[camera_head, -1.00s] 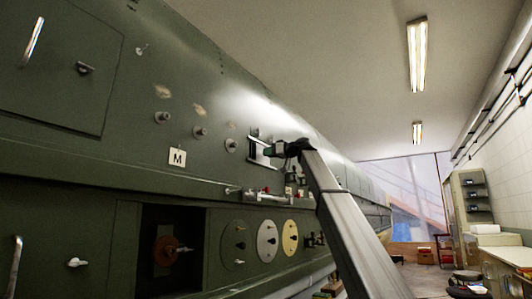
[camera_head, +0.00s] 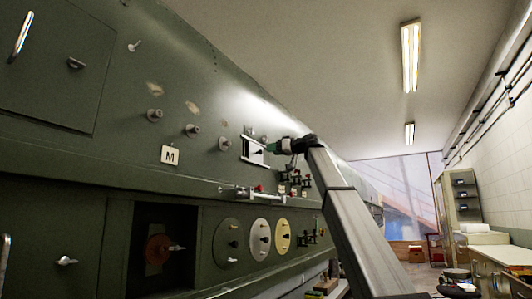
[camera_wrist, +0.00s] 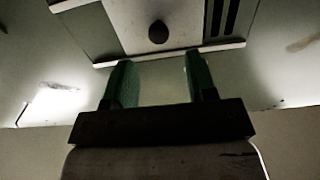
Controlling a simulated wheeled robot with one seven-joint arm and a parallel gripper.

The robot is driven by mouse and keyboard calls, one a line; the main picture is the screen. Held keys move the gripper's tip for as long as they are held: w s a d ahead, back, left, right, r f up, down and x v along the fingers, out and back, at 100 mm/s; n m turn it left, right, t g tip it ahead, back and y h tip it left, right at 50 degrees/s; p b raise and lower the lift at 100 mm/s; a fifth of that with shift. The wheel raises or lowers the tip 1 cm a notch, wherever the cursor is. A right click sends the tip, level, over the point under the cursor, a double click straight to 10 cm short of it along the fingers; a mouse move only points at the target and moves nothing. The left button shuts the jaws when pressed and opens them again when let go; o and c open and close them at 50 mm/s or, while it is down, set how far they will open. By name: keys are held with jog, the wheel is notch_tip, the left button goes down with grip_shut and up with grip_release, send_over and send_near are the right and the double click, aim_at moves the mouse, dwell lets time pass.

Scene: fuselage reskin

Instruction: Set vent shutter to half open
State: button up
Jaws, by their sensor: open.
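The vent shutter (camera_head: 253,153) is a pale plate in a light-edged frame on the green fuselage wall. In the wrist view the shutter plate (camera_wrist: 140,18) carries a dark round knob (camera_wrist: 158,32), and dark slots (camera_wrist: 222,30) show to the right of the plate. A pale rail of the frame runs below the knob. My gripper (camera_head: 272,148) is just right of the vent in the head view. In the wrist view my gripper's green fingers (camera_wrist: 158,75) are apart, with nothing between them. The knob lies beyond the fingertips, roughly centred between them; no contact shows.
A placard marked M (camera_head: 170,155) and several round knobs are left of the vent. A horizontal handle bar (camera_head: 250,193), small red-topped switches and several round dials (camera_head: 260,240) sit below it. A dark recess (camera_head: 160,250) is lower left. Free floor lies at right.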

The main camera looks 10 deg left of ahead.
jog(key=shift+v, duration=2.25)
